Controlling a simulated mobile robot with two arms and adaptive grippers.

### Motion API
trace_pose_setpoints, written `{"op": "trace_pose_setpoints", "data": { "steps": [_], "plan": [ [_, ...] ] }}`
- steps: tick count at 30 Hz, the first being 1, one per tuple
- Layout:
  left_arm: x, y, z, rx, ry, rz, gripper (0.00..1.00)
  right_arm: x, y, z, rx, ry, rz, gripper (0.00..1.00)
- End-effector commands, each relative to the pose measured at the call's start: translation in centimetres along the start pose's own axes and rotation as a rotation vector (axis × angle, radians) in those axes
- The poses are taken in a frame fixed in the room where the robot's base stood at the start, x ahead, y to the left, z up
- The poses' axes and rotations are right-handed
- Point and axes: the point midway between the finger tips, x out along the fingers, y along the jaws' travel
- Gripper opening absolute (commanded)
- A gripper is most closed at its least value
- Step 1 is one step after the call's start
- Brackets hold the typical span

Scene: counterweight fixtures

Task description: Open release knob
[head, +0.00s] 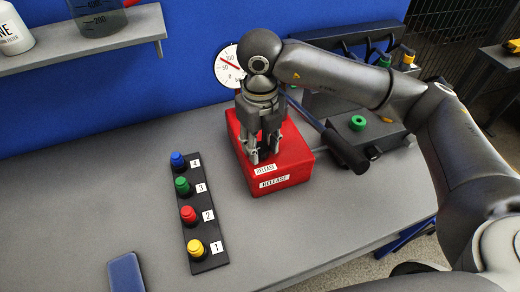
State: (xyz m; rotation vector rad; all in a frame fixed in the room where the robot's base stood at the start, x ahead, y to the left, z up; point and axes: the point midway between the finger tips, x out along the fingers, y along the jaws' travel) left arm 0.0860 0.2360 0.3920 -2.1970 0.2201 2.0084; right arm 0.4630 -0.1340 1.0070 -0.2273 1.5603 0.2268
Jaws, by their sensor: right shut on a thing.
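A red box (295,178) with two white "RELEASE" labels on its front and top stands on the grey table. My right gripper (262,158) points straight down over the top of this box. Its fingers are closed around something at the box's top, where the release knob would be. The fingers hide the knob itself, so its shape and turn cannot be seen. My left gripper is not in view.
A black strip (194,228) with blue, green, red and yellow numbered buttons lies left of the box. A round gauge (226,68) is behind. A grey box with a green knob (357,123) and a black-handled lever (345,150) stand to the right. A blue object (125,272) lies at front left.

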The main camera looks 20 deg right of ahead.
Motion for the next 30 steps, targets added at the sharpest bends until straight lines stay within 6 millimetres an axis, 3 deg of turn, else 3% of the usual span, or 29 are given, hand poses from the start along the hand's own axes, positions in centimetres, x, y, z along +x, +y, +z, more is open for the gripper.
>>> {"op": "trace_pose_setpoints", "data": {
  "steps": [1,3,15,30],
  "plan": [
    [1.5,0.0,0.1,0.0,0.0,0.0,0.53,0.6,0.0,0.1,-0.044,-0.006,0.0,0.12],
    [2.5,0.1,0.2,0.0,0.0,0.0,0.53,0.6,0.0,0.1,-0.11,-0.005,-0.001,0.12],
    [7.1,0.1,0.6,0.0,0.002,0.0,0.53,0.4,0.0,0.1,-0.48,-0.005,-0.002,0.12],
    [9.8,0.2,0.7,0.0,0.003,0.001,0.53,0.0,0.0,0.1,-0.762,-0.005,-0.001,0.12]
  ]
}}
